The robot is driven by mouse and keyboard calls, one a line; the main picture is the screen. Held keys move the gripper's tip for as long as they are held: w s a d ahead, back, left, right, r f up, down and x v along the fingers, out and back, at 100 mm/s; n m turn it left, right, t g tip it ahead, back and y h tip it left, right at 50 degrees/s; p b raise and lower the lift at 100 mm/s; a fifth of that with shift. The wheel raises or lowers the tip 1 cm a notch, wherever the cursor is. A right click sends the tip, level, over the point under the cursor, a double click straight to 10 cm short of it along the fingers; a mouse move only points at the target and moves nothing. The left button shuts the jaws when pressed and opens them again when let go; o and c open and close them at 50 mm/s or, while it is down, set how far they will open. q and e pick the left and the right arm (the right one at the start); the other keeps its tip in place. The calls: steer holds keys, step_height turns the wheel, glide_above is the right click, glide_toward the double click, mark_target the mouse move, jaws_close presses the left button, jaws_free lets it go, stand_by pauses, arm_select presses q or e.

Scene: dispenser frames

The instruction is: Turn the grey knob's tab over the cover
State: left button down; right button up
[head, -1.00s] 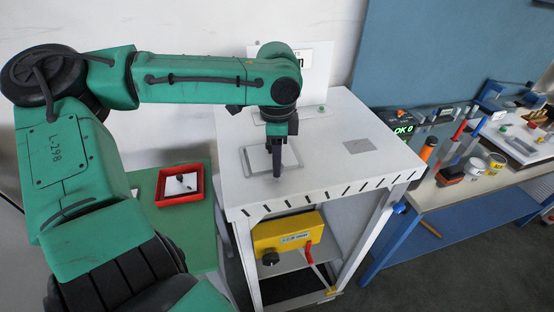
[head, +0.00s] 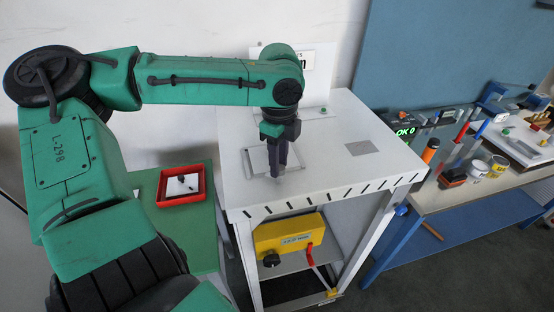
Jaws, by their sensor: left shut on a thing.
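My left gripper (head: 277,174) points straight down at the top of the white cabinet (head: 330,160). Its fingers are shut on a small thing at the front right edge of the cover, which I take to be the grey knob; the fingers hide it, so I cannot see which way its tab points. The cover (head: 258,160) is a pale rectangular plate with a grey outline, lying flat in the cabinet top, partly hidden behind the gripper. My right gripper is not in view.
A red tray (head: 182,200) with small dark parts sits on a green table at the left. A yellow box (head: 285,237) is under the cabinet top. A workbench (head: 445,193) with tools stands at the right. The right half of the cabinet top is mostly clear.

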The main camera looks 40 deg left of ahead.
arm_select(q)
steer(key=m, duration=0.6)
steer(key=shift+s+d+f+m, duration=0.1)
steer(key=shift+d+f+m, duration=0.05)
steer(key=shift+f+m, duration=0.15)
steer(key=m, duration=0.5)
steer(key=shift+m, duration=0.3)
steer(key=c, duration=0.6)
jaws_free()
steer(key=shift+d+r, duration=0.1)
steer(key=shift+r, duration=0.1)
step_height(320, 180, up, 15)
steer(key=shift+f+b, duration=0.2)
steer(key=shift+b, duration=0.35)
